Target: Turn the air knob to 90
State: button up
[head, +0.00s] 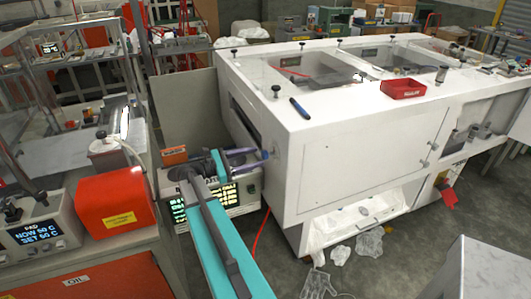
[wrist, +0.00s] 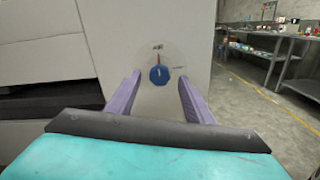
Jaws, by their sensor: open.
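The air knob is a small blue knob (wrist: 159,74) on a pale round dial (wrist: 146,62) with a label above it, on the side face of a white machine. A red mark shows at the knob's top, pointing roughly up; the scale is too small to read. In the head view the knob (head: 265,154) is a blue spot on the machine's left end. My gripper (wrist: 157,82) is open, its two purple fingers on either side of and below the knob. I cannot tell whether they touch it. The gripper also shows in the head view (head: 258,155), reaching toward the machine.
The white machine (head: 330,165) has a red tray (head: 403,88) and a dark blue tool (head: 299,107) on top. A display box (head: 240,188) sits below my arm. An orange-red box (head: 115,201) and a heater unit (head: 38,230) stand on the left bench. Clear plastic gloves (head: 318,285) lie on the floor.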

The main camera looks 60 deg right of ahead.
aim_at(262, 155)
jog(key=shift+p+x, duration=0.7)
jog(key=shift+x, duration=1.9)
jog(key=shift+c, duration=0.5)
jog(key=c, duration=1)
jog(key=shift+o, duration=0.3)
